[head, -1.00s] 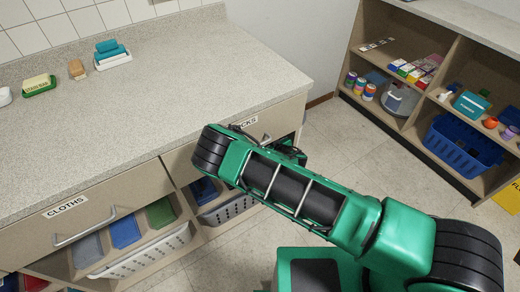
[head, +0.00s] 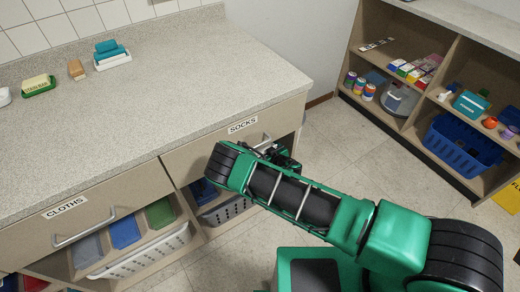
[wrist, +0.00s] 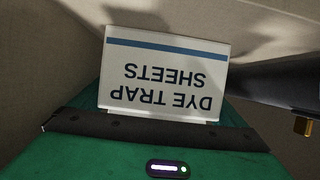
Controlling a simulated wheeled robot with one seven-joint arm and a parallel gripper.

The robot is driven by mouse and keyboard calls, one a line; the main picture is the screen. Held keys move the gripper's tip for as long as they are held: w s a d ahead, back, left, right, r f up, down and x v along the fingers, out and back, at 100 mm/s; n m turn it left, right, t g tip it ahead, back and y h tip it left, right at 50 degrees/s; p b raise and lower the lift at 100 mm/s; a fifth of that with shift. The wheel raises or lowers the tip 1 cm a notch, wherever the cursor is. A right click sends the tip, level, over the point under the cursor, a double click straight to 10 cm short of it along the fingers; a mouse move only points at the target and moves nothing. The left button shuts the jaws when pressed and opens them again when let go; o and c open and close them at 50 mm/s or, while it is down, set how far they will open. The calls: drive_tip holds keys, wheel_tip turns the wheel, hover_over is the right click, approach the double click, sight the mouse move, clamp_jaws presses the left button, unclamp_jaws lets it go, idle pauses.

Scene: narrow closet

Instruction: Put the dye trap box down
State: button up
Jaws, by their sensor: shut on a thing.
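The dye trap box (wrist: 165,75) fills the upper middle of the wrist view. It is white with a blue stripe, and its lettering, "DYE TRAP SHEETS", appears upside down. My gripper (head: 284,157) is shut on the box. In the head view it is mostly hidden behind my green arm, in front of the drawer labelled SOCKS (head: 242,125). The box cannot be made out in the head view. What lies directly beneath the box is not visible.
The speckled counter (head: 190,85) has wide bare space, with soap dishes (head: 112,58) along its back. Below are a CLOTHS drawer (head: 80,210) and baskets (head: 145,255). Filled shelves (head: 410,125) stand at right, with a blue basket (head: 460,145). Bare floor lies between.

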drive_tip(key=o, duration=0.8)
drive_tip(key=v, duration=1.2)
